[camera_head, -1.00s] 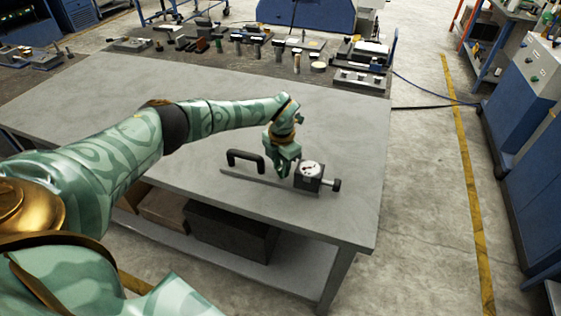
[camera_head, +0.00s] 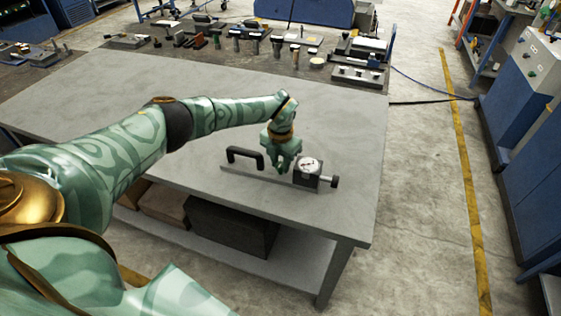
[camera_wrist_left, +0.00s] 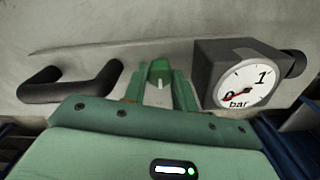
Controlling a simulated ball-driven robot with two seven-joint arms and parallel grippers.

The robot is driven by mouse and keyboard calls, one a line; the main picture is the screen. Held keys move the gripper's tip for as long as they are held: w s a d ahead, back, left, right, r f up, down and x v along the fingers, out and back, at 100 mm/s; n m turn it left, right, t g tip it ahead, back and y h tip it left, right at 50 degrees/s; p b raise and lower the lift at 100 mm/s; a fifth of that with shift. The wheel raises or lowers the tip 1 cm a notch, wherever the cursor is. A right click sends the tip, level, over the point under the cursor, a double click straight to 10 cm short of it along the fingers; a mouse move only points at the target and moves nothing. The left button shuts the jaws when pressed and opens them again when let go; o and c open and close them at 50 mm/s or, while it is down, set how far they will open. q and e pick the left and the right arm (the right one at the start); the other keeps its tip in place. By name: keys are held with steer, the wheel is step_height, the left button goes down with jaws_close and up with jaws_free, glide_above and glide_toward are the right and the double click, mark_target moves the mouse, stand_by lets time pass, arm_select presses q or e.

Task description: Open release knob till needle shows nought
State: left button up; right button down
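A grey block with a round white dial gauge (camera_head: 310,165) sits at the right end of a flat metal bar (camera_head: 268,181) on the table. A dark knob (camera_head: 334,182) sticks out of the block's right side. In the left wrist view the gauge (camera_wrist_left: 248,84) shows 0, 1 and bar, and its red needle lies close to the 0. The knob (camera_wrist_left: 295,64) shows there only as a dark end. My left gripper (camera_head: 283,171) points down between the black handle and the gauge block, apart from the knob. Its fingers (camera_wrist_left: 160,80) show no held object; their opening is unclear. My right gripper is out of view.
A black handle (camera_head: 245,156) stands on the bar's left part. The grey table (camera_head: 180,90) is clear around the fixture, with its front right corner close by. Tools and metal parts (camera_head: 277,46) lie along the back.

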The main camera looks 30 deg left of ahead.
mark_target(281, 164)
arm_select(q)
steer(key=o, duration=0.4)
step_height(281, 164, up, 16)
steer(key=p, duration=0.3)
steer(key=shift+r, duration=0.2)
